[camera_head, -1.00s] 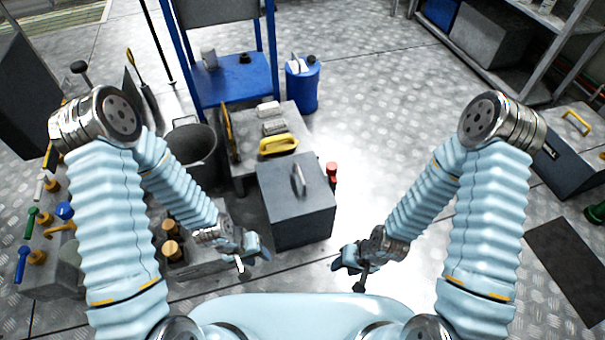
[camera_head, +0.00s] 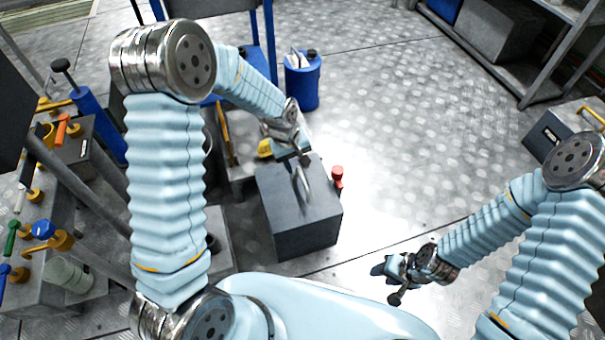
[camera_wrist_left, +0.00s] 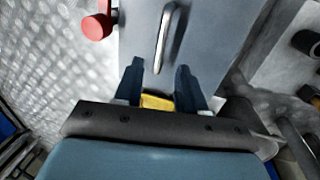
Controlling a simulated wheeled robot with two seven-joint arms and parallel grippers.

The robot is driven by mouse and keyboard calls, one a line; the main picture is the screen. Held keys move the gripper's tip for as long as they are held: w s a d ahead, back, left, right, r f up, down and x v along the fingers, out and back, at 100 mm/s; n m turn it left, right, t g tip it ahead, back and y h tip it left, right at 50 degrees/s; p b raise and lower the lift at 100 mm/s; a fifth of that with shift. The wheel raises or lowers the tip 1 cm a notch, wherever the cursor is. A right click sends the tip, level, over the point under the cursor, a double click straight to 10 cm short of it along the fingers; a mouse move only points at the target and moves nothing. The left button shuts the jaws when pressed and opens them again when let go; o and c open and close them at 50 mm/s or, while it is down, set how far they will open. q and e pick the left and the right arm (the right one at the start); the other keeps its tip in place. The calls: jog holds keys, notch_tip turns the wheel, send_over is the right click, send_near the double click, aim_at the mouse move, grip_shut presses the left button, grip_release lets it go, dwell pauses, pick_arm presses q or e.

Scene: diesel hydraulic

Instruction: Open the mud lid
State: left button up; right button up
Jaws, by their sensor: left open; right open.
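A grey box (camera_head: 305,222) stands on the floor in the middle of the head view. Its flat top, which I take to be the mud lid (camera_head: 321,187), carries an upright metal bar handle (camera_head: 303,184). My left gripper (camera_head: 303,160) is open above the back part of this top, close to the handle. In the left wrist view, the handle (camera_wrist_left: 166,38) lies just past the open fingertips (camera_wrist_left: 160,65), roughly in line with the gap between them, and nothing is held. My right gripper (camera_head: 386,279) is open and empty over bare floor, to the right of the box.
A yellow object (camera_head: 265,149) lies behind the box, partly hidden by my left arm. A blue canister (camera_head: 302,82) stands farther back. Colored-handled valves (camera_head: 40,229) are at left.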

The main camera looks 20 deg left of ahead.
aim_at(302, 177)
pick_arm(q)
jog(key=f, duration=0.4)
jog(key=d+f, duration=0.1)
jog(key=f, duration=0.1)
jog(key=shift+w, duration=0.3)
grip_shut()
